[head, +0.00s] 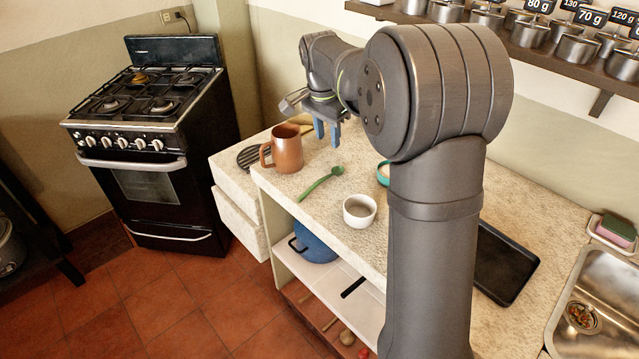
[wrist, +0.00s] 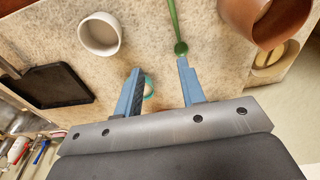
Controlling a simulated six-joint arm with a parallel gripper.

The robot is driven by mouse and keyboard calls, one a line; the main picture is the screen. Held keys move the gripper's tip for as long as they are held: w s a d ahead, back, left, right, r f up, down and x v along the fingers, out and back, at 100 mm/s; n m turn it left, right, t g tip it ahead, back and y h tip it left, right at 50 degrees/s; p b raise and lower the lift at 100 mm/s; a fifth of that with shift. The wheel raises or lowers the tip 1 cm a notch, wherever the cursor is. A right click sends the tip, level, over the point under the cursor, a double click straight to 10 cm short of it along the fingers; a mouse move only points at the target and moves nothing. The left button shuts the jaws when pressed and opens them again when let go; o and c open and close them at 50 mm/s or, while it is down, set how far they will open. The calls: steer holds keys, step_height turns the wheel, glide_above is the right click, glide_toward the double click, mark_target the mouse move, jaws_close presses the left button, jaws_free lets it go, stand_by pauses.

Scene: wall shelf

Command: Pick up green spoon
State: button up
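The green spoon (head: 318,185) lies on the speckled counter, between the brown mug and the white bowl. Its round end points toward the back of the counter. In the wrist view the spoon (wrist: 174,22) runs in from the top edge, its round end close to the tip of the right finger in the picture. My gripper (head: 326,130) is above the counter, behind the spoon in the head view. In the wrist view my gripper (wrist: 160,66) has its two blue fingers wide apart, with nothing held between them. The spoon looks apart from the fingers.
A brown mug (head: 287,150) stands left of the spoon and a white bowl (head: 359,211) right of it. A teal-rimmed dish (head: 382,174) is partly hidden by my arm. A black tray (head: 503,262) lies near the sink (head: 607,290). Bare counter surrounds the spoon.

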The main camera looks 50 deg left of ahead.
steer(key=g, duration=0.1)
glide_above(305, 193)
steer(key=f, duration=1.1)
steer(key=shift+a, duration=0.35)
steer(key=shift+d+f, duration=0.15)
steer(key=shift+f, duration=1.4)
steer(key=shift+d+f, duration=0.15)
steer(key=shift+f, duration=1.4)
jaws_close()
